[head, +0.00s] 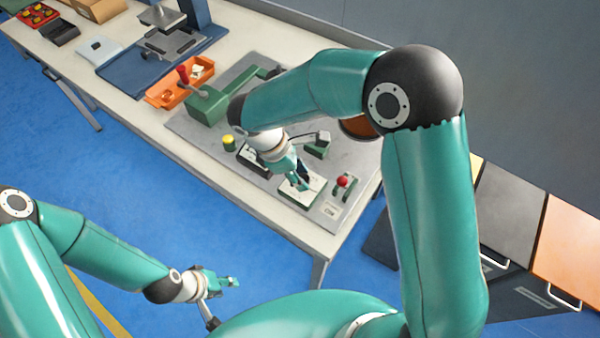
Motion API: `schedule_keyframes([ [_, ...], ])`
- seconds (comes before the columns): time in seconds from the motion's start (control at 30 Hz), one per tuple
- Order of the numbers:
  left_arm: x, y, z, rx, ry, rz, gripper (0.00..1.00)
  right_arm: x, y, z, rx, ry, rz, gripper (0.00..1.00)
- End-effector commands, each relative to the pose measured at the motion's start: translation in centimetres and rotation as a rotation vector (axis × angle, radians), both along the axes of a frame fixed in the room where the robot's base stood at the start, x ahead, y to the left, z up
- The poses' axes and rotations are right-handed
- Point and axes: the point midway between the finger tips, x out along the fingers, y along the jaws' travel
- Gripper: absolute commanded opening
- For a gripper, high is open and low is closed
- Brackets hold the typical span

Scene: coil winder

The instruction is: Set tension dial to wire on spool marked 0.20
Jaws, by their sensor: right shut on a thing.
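My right gripper (302,180) reaches down from the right arm onto a small white-faced panel (290,199) on the grey machine base. It is shut on what seems to be the tension dial, which its fingers mostly hide. The dial's setting and scale cannot be read. A copper-coloured round part (358,128), perhaps the wire spool, shows partly behind my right arm, with no marking legible. My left gripper (230,283) hangs over the blue floor, away from the table. It is too small to tell whether its fingers are open.
The grey base (208,140) carries a green winder body (207,106) with a red-knobbed lever, a yellow button (229,142) and a red knob (342,181) right of the panel. An orange tray (165,97) and a blue mat (120,72) lie further left. Drawers (512,215) stand right.

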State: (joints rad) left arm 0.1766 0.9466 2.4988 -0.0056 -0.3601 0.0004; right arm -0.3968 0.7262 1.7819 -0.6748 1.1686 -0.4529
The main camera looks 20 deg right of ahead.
Motion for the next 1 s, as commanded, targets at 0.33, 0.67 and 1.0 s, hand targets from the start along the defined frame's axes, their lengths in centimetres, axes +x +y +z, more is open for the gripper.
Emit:
schedule_keyframes([
  [0.33, 0.01, 0.00, -0.18, 0.000, 0.000, 0.000, 0.40, 0.39, -0.15, 0.07, 0.000, -0.002, -0.390, 0.00],
  [0.67, 0.00, 0.00, -0.17, 0.000, 0.000, 0.000, 0.40, 0.39, -0.12, 0.09, 0.000, -0.003, -0.391, 0.48],
  [1.0, 0.01, 0.00, -0.17, 0.000, 0.000, 0.000, 0.40, 0.34, -0.07, 0.06, 0.000, -0.001, -0.388, 0.60],
])
